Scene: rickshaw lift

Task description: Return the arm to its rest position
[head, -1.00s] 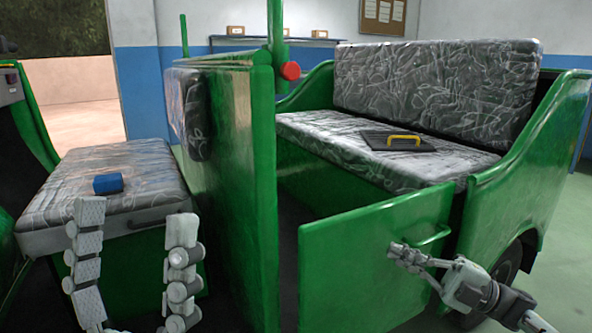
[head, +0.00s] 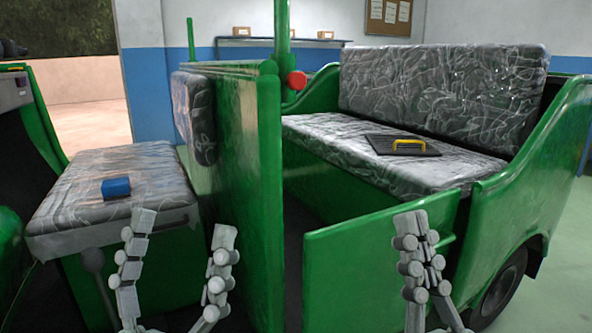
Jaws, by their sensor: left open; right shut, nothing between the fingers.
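My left gripper (head: 182,228) points up at the lower left, in front of the driver's seat (head: 70,205). Its two grey fingers stand wide apart with nothing between them. My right gripper (head: 412,224) points up at the lower middle right, in front of the low green door (head: 345,265). Its fingers are together and empty. It covers part of the door and hides most of the door's handle. I cannot tell from this view how far it is from the door.
A blue block (head: 116,187) lies on the driver's seat. A dark panel with a yellow handle (head: 409,147) lies on the rear bench (head: 330,130). A green partition (head: 240,190) stands between the seats. A wheel (head: 500,288) and open floor (head: 560,270) are at the right.

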